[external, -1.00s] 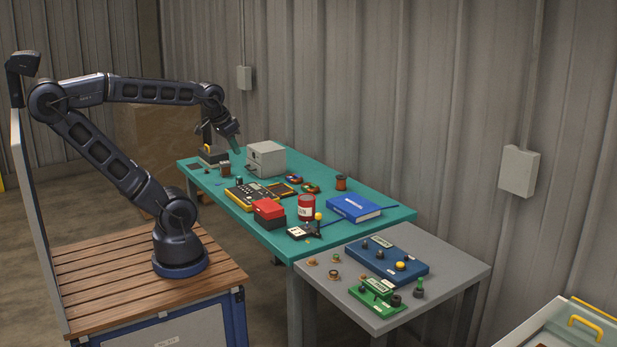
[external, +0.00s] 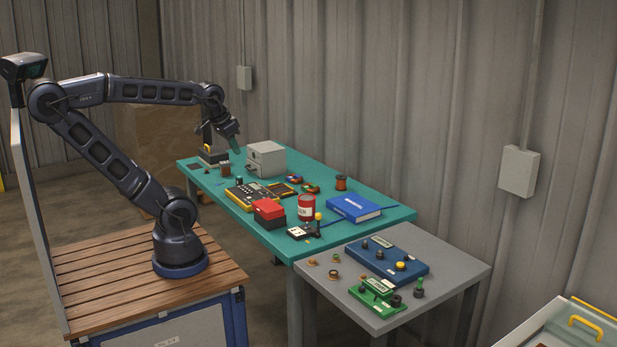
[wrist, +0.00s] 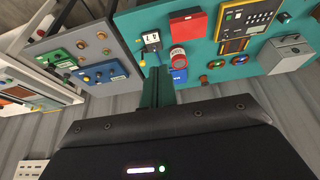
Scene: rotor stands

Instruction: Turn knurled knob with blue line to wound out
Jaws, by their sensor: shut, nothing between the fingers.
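My gripper (external: 236,150) is at the end of the raised arm, above the far left part of the green table. It is shut and empty; in the wrist view its dark green fingers (wrist: 157,82) are together. On the grey table stand a blue stand (external: 375,264) with dark knobs and a yellow knob (external: 400,266), and a green stand (external: 368,303) with dark knobs. Both stands also show in the wrist view, the blue one (wrist: 115,66) and the green one (wrist: 58,57). I cannot make out a blue line on any knob. My gripper is well apart from all of them.
The green table (external: 350,228) holds a red can (external: 306,208), a blue book (external: 353,207), a red box (external: 268,208), a yellow-edged panel (external: 243,199) and a grey cabinet (external: 266,158). Several small loose parts lie on the grey table (external: 460,268). A corrugated wall stands behind.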

